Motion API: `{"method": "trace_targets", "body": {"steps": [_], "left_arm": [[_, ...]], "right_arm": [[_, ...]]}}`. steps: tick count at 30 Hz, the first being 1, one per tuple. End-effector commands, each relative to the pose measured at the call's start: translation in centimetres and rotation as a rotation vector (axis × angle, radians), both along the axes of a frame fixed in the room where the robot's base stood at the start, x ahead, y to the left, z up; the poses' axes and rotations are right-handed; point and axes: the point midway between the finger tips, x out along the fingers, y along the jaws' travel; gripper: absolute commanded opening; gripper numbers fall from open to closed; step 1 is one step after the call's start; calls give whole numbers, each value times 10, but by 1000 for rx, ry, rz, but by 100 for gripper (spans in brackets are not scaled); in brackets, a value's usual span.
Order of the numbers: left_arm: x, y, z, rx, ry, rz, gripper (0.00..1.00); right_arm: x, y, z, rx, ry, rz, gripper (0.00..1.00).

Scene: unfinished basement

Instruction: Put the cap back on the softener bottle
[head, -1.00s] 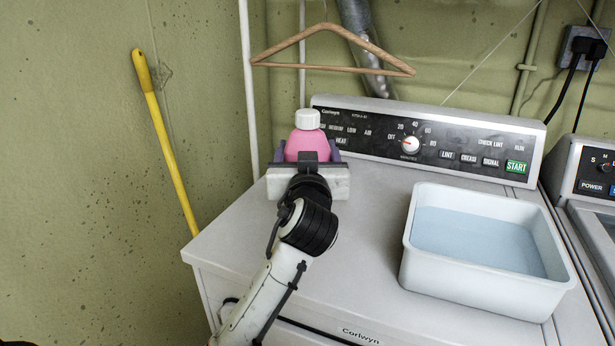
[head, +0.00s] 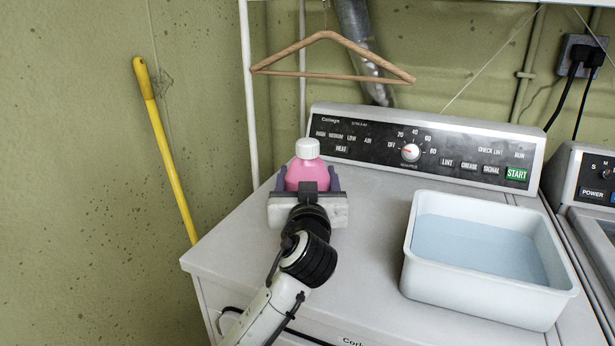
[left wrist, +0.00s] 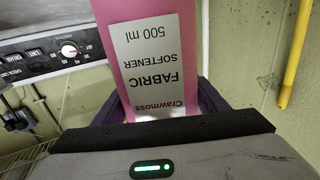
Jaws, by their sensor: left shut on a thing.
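The pink softener bottle (head: 306,176) is upright over the back left of the white dryer top, with a white cap (head: 307,148) on its top. Whether the cap is screwed tight I cannot tell. My left gripper (head: 307,186) is shut around the bottle, its purple fingers on either side. The bottle's base is hidden behind my gripper, so I cannot tell if it touches the dryer. In the left wrist view the bottle (left wrist: 150,20) shows its white label upside down between my fingers; the cap is out of sight there. My right gripper is not in view.
A white tub (head: 485,303) of pale blue liquid stands on the dryer top (head: 365,230) at the right. The control panel (head: 430,150) rises behind. A wooden hanger (head: 330,72) hangs above it, and a yellow pole (head: 168,150) leans at the left wall. The middle is clear.

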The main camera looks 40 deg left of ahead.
Motion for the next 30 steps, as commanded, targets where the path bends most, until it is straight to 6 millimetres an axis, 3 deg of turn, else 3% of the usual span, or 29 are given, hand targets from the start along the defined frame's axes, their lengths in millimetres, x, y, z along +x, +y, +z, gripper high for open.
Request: {"method": "trace_targets", "body": {"steps": [1, 2, 5, 17, 30], "left_arm": [[0, 0, -2, 0, -4, 0, 4], [0, 0, -3, -1, -1, 1, 68], [0, 0, -2, 0, 0, 1, 85], [-1, -1, 3, 0, 0, -1, 85], [-71, -54, -1, -6, 1, -2, 85]], "right_arm": [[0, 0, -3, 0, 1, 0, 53], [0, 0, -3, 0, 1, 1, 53], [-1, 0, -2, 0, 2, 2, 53], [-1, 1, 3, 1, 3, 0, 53], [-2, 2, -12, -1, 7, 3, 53]]}}
